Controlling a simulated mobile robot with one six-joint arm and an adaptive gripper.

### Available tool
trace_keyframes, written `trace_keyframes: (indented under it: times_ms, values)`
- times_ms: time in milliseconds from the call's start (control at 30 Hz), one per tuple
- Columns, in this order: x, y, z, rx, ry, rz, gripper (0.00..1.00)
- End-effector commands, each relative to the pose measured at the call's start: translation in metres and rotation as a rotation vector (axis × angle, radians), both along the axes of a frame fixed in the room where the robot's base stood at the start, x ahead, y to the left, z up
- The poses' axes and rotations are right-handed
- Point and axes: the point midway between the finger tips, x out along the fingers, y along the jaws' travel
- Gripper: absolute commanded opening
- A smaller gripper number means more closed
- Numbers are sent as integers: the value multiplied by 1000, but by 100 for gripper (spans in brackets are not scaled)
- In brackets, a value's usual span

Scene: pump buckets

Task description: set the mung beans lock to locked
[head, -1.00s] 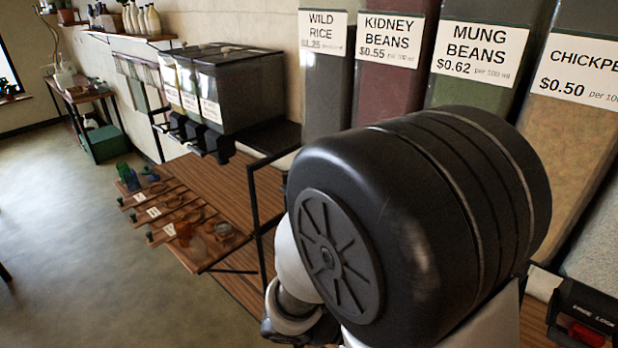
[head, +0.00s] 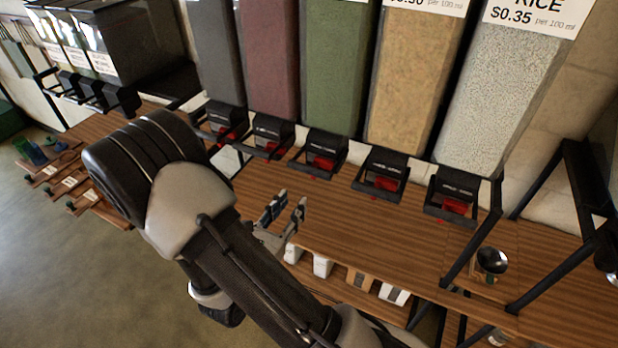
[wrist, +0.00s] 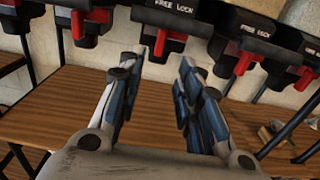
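The mung beans bin is the green one (head: 347,60); its label is out of frame in the head view now. Its black dispenser (head: 320,146) with a red lever (head: 321,163) sits at the bin's foot, above the wooden shelf. In the wrist view the middle dispenser (wrist: 172,14), marked "FREE LOCK", appears to be the same one, with a red lever (wrist: 162,42) hanging from it. I cannot tell which setting the lever is at. My gripper (head: 288,203) is open and empty, below and in front of this dispenser, its fingers pointing towards the row without touching it.
Similar dispensers with red levers stand close on both sides, at the red bin (head: 268,60) and the tan bin (head: 410,80). The wooden shelf (head: 385,230) below is mostly clear. Black frame bars (head: 475,245) and a metal scoop (head: 491,260) are at the right.

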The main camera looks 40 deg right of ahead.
Motion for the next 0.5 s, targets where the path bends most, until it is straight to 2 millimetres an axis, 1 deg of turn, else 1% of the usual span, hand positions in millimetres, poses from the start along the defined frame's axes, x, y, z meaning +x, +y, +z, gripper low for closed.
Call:
trace_keyframes:
  times_ms: [33,300,400,500]
  values:
    - [3,-12,0,1,-2,-7,32]
    - [25,-64,1,0,-3,-6,32]
    - [31,-80,1,-1,-3,-5,32]
    - [37,-90,0,1,-2,-3,32]
